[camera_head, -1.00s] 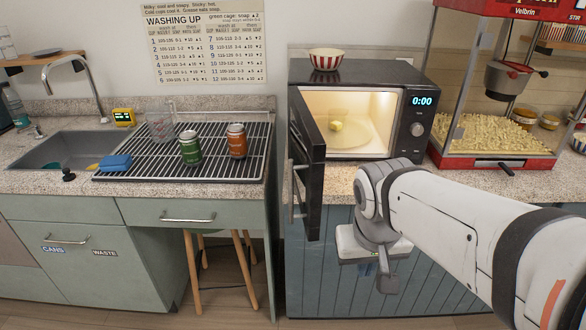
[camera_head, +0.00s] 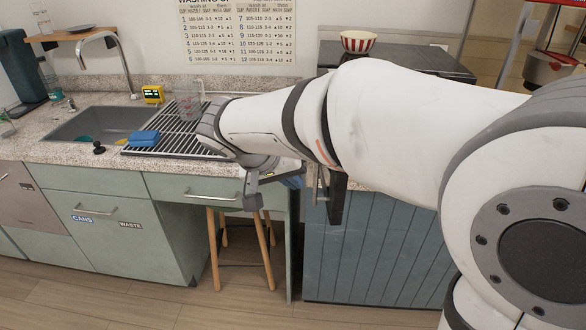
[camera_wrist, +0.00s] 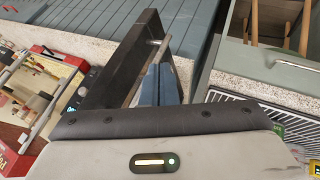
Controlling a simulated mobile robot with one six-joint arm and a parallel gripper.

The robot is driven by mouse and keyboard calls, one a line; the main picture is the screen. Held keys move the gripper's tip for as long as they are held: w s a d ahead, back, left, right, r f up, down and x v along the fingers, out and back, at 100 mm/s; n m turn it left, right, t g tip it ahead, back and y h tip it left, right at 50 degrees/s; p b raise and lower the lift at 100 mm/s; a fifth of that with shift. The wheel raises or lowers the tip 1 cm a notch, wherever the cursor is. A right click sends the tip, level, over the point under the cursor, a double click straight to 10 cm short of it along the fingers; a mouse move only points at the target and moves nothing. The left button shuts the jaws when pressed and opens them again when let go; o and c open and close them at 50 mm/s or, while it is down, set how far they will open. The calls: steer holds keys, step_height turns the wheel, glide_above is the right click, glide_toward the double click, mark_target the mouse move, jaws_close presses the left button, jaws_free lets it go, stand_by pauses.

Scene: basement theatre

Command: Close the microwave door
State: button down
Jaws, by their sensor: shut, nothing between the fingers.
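The microwave (camera_head: 400,58) is mostly hidden behind my arm in the head view; its dark top shows. Its black door (camera_head: 336,200) stands open, its lower corner showing below my arm. In the wrist view the door (camera_wrist: 125,60) appears as a dark slab with a grey bar handle (camera_wrist: 150,62). My gripper (camera_wrist: 160,72) is shut and empty, its blue-grey fingers beside the door's handle side. I cannot tell whether they touch it. In the head view the gripper (camera_head: 291,181) is partly hidden, left of the door.
A striped bowl (camera_head: 358,41) sits on the microwave. To the left are a drying rack (camera_head: 165,142), a blue sponge (camera_head: 144,138) and a sink (camera_head: 95,122). The red popcorn machine (camera_wrist: 62,62) stands beyond the microwave. A stool (camera_head: 268,250) stands under the counter.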

mark_target(332, 197)
steer(key=w+d+f, duration=0.1)
steer(key=d, duration=0.1)
steer(key=w+d+f, duration=0.1)
steer(key=d+f, duration=0.1)
steer(key=w+d+f+p, duration=0.1)
steer(key=d, duration=0.1)
steer(key=shift+d+f, duration=0.25)
steer(key=shift+f, duration=0.1)
